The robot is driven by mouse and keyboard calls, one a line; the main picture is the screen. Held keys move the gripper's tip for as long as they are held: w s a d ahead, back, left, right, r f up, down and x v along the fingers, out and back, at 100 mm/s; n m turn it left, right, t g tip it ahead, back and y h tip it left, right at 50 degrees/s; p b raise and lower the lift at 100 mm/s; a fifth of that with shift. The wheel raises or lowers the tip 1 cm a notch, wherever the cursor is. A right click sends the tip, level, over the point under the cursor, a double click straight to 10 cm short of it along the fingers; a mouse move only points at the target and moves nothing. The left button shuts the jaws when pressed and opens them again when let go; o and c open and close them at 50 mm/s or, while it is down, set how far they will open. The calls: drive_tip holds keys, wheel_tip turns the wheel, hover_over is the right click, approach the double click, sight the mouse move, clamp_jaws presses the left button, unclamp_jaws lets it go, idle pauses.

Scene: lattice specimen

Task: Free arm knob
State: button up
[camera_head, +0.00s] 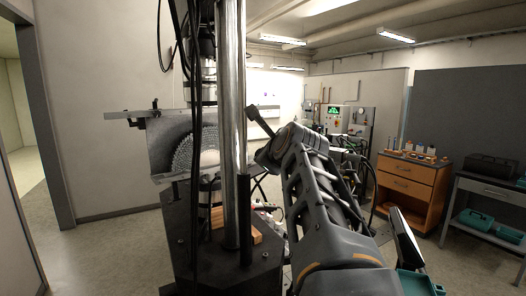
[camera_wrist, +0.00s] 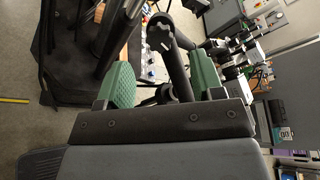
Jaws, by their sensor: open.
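My gripper (camera_wrist: 161,82) shows in the wrist view with its two green-padded fingers apart. A thick dark arm (camera_wrist: 174,62) runs between and beyond the fingers. Its rounded upper end (camera_wrist: 160,30) carries white marks. A small dark knob-like part (camera_wrist: 166,93) sits low in the gap between the fingers; I cannot tell whether it touches either pad. Its lower part is hidden by my gripper body. In the head view my arm reaches to the right of the steel column, and I cannot make out the fingers or the knob there.
A testing frame with a steel column (camera_head: 232,120) and a toothed round part (camera_head: 192,152) stands close to the left of my arm. A wooden drawer cabinet (camera_head: 408,185) and a grey bench (camera_head: 490,190) stand at right. Open floor (camera_head: 100,250) lies at left.

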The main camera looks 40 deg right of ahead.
drive_tip(key=shift+p+x, duration=0.45)
drive_tip(key=shift+x, duration=2.7)
drive_tip(key=shift+c, duration=0.4)
drive_tip(key=c, duration=0.8)
drive_tip(key=shift+c, duration=0.2)
drive_tip(key=shift+f+n, duration=0.1)
drive_tip(key=shift+n, duration=0.2)
drive_tip(key=shift+n+g+y, duration=0.3)
drive_tip(key=shift+n+y, duration=0.3)
drive_tip(key=shift+n, duration=2.3)
drive_tip(key=o, duration=0.9)
